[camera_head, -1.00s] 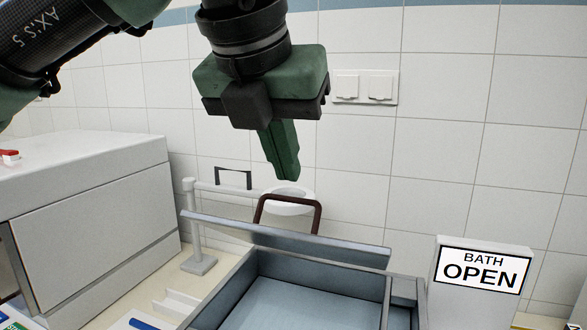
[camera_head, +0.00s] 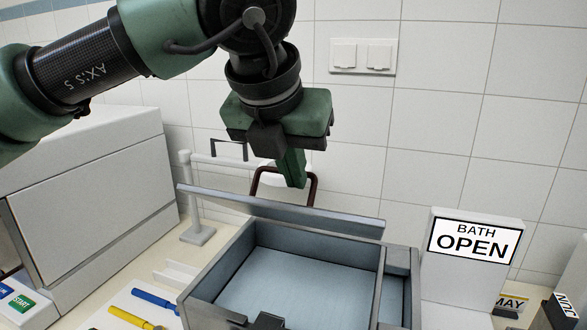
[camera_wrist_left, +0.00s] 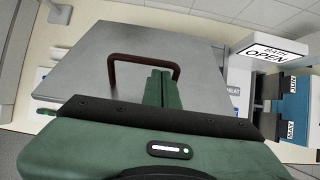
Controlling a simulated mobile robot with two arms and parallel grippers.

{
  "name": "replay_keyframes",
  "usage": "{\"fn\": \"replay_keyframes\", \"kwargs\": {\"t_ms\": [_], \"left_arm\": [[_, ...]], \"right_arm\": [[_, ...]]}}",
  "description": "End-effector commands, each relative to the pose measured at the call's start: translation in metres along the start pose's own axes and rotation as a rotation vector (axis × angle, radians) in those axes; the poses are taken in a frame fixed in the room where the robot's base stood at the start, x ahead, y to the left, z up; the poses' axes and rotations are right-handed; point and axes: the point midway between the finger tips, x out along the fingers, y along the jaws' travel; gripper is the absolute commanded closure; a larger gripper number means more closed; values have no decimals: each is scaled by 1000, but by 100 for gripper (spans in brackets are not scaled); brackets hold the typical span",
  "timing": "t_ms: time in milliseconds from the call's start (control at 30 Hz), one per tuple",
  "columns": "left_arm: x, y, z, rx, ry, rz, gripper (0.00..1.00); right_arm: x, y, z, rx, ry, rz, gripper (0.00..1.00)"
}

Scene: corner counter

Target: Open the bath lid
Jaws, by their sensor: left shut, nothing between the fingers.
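The bath (camera_head: 190,299) is a grey-blue open box at the bottom centre of the head view. Its grey lid (camera_head: 335,223) stands raised at the back edge, seen nearly edge-on; its broad face shows in the left wrist view (camera_wrist_left: 80,70). A dark red arched handle (camera_head: 254,184) is on the lid's far side. My left gripper (camera_head: 293,184) points down, shut and empty, its fingers overlapping the right part of the handle in the head view; contact cannot be told. The sign (camera_head: 474,242) reads "BATH OPEN". My right gripper is not in view.
A large grey box (camera_head: 95,195) stands at the left. A white post stand (camera_head: 190,200) is behind the bath. Blue-handled (camera_head: 155,298) and yellow-handled (camera_head: 130,318) tools lie at front left. Label blocks (camera_head: 512,303) are at the right. A tiled wall closes the back.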

Motion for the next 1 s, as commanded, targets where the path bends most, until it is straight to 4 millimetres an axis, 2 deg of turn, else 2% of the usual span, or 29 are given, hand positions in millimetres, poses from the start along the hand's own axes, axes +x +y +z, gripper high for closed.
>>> {"fn": "replay_keyframes", "kwargs": {"t_ms": [267, 467, 800, 1000], "left_arm": [[-10, -1, 27, -3, 87, -1, 100], [-11, 0, 58, -2, 122, 1, 100], [-1, 0, 121, -2, 122, 1, 100], [9, 0, 144, -1, 121, 1, 100]], "right_arm": [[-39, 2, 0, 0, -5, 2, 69], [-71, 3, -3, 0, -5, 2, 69], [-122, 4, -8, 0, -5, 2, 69], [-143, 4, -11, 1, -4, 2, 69]]}}
